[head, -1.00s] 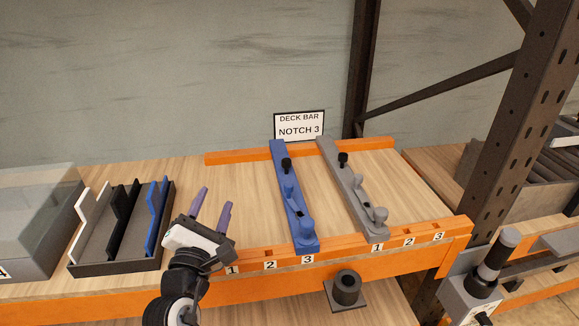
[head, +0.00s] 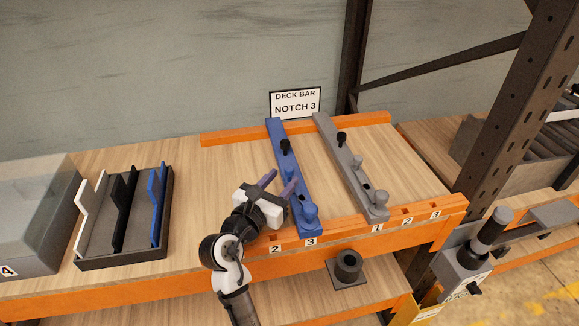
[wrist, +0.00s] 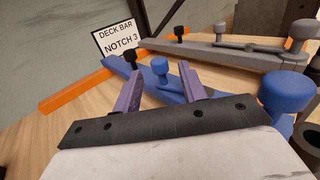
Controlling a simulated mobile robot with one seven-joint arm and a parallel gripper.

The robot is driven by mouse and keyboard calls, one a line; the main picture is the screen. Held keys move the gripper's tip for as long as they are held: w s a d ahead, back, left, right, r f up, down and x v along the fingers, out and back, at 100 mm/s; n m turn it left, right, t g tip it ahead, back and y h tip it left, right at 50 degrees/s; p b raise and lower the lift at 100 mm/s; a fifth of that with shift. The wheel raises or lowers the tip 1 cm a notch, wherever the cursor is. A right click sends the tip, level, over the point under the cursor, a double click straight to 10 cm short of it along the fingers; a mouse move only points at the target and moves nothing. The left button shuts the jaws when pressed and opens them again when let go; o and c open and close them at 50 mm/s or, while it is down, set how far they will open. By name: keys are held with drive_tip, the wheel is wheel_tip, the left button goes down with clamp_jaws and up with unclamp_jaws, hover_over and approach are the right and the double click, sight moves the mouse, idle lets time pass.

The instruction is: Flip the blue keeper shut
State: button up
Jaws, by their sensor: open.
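The blue bar (head: 274,130) lies front to back across the deck, its front end at the orange rail near notch 3. It carries a black knob (head: 285,146) toward the back and a large rounded blue knob (head: 310,211) near the front. In the wrist view, a smaller blue knob (wrist: 160,68) stands between the black knob (wrist: 130,57) and the large blue knob (wrist: 284,90). I cannot tell the keeper's exact outline or position. My gripper (head: 279,182) is open and empty at the bar's left side; its purple fingers (wrist: 160,86) partly hide the bar.
A similar grey bar (head: 325,130) lies to the right. A sign reading "DECK BAR NOTCH 3" (head: 296,103) stands behind. A dark tray (head: 120,258) with upright dividers is at left, beside a clear-lidded box (head: 35,200). The deck between tray and blue bar is mostly free.

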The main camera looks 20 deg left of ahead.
sight(287, 174)
drive_tip(key=shift+w+d+p, duration=0.15)
drive_tip(key=shift+w, duration=1)
drive_tip(key=shift+w+d+p, duration=0.15)
drive_tip(key=shift+w, duration=0.95)
drive_tip(key=shift+c, duration=0.2)
clamp_jaws()
